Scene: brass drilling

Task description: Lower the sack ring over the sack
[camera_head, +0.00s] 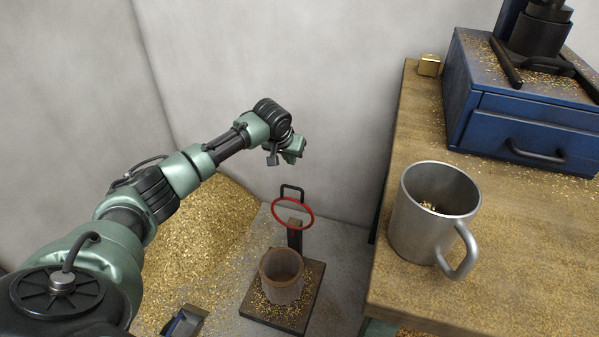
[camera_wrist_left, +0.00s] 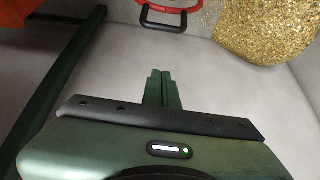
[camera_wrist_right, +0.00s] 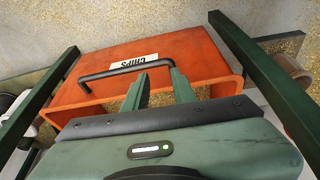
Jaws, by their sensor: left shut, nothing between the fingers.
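The red sack ring (camera_head: 293,213), with a black handle (camera_head: 291,190), is held level on a dark post above the sack. The sack (camera_head: 282,277) is a brown, open-topped cylinder on a dark base plate. The ring is raised clear of the sack's rim. My left gripper (camera_head: 291,152) is above the handle and apart from it. In the left wrist view its fingers (camera_wrist_left: 160,73) are shut and empty, with the handle (camera_wrist_left: 165,25) and part of the ring (camera_wrist_left: 172,4) at the top edge. My right gripper (camera_wrist_right: 158,80) is open, its fingers apart.
An orange bin (camera_wrist_right: 185,50) labelled CHIPS, with a black handle, is just in front of my right gripper. A pile of brass chips (camera_head: 205,225) lies left of the stand. The workbench (camera_head: 400,130) on the right carries a metal mug (camera_head: 415,225) and a blue drill-press base (camera_head: 500,100).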

